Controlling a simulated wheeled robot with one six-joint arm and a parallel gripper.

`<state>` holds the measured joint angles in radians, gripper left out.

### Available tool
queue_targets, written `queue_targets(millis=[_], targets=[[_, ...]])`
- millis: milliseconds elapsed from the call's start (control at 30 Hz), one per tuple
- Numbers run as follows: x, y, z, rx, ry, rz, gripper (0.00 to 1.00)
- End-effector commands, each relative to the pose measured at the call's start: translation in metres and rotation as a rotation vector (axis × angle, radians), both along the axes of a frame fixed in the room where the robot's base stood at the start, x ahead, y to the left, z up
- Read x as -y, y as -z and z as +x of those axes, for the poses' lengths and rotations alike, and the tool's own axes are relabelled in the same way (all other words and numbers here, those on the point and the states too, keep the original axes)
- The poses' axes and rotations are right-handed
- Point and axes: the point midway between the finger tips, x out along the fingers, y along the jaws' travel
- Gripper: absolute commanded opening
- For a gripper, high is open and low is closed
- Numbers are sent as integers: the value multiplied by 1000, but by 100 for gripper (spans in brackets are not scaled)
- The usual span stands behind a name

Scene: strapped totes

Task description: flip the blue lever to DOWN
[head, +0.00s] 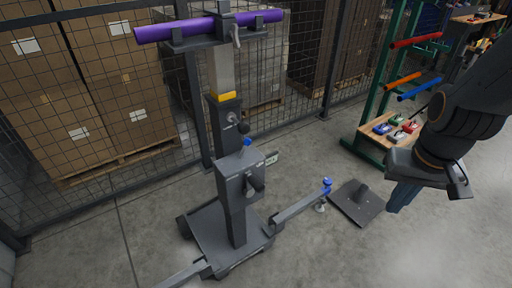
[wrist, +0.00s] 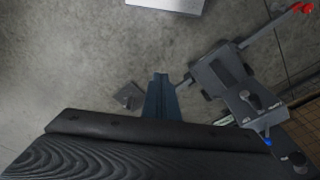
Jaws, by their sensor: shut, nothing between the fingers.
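A grey wheeled stand (head: 229,130) stands at centre in the head view. A small blue knob (head: 247,142) shows just behind its box. Another blue part (head: 327,185) sits at the end of its right leg. I cannot tell which is the lever, or whether it is up or down. In the wrist view a blue part (wrist: 267,140) shows beside the stand (wrist: 240,98). My gripper (head: 399,203) hangs to the right of the stand, pointing down, apart from it, shut and empty. Its blue-grey fingers (wrist: 161,80) also show in the wrist view.
A purple padded bar (head: 185,30) tops the stand. A dark plate (head: 357,203) lies on the floor between the stand and my gripper. A green rack (head: 370,110) with coloured bars stands behind right. Mesh fencing with boxes (head: 95,95) closes the back. Front right floor is clear.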

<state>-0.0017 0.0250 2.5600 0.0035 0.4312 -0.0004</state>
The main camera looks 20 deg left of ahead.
Motion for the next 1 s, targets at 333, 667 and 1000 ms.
queue_targets(millis=[333, 667, 1000], targets=[[9, 32, 76, 181, 79, -14, 0], [-61, 87, 274, 664, 209, 409, 0], [-201, 126, 305, 437, 204, 1311, 0]])
